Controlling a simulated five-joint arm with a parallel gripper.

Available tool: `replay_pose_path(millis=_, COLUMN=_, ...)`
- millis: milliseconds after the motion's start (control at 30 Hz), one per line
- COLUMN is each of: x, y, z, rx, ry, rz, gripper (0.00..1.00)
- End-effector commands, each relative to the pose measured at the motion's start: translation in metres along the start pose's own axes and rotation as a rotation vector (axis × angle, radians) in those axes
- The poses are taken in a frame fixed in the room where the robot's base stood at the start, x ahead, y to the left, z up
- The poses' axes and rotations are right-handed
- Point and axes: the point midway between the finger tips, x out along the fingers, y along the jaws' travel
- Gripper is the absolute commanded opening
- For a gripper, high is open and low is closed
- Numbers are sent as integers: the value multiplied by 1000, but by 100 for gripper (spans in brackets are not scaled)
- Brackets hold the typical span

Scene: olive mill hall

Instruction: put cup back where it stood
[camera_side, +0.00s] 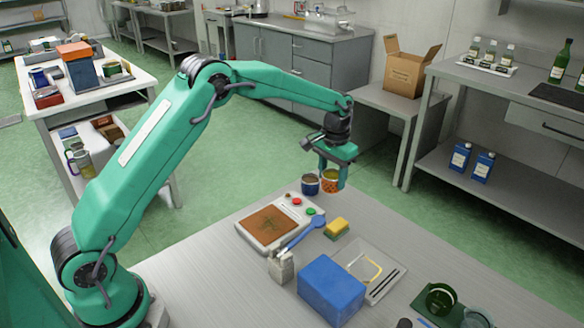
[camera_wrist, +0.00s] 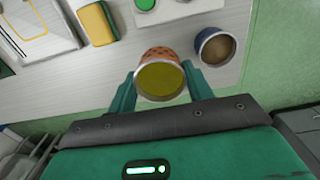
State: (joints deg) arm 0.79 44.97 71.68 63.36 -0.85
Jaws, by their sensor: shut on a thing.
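My gripper (camera_side: 333,160) is shut on an orange patterned cup (camera_side: 330,181) with yellow-green contents, near the far corner of the worktable. In the wrist view the cup (camera_wrist: 160,77) sits between the two fingers, its rim toward the camera. The cup looks upright; I cannot tell whether its base touches the table. A dark blue cup (camera_side: 310,184) with brown contents stands close to its left in the side view. In the wrist view the blue cup (camera_wrist: 215,47) stands to the right, apart from the orange cup.
A scale-like device (camera_side: 270,226) with a brown top and coloured buttons lies nearby. A yellow sponge (camera_side: 337,228), blue spoon (camera_side: 305,233), blue box (camera_side: 331,288) and clear tray (camera_side: 390,258) are farther forward. The table edge (camera_wrist: 246,50) is close beside the blue cup.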

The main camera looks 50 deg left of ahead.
Motion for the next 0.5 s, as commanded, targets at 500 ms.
replay_pose_path(millis=500, x=6, y=4, z=-11, rx=0, ry=0, rz=0, gripper=36)
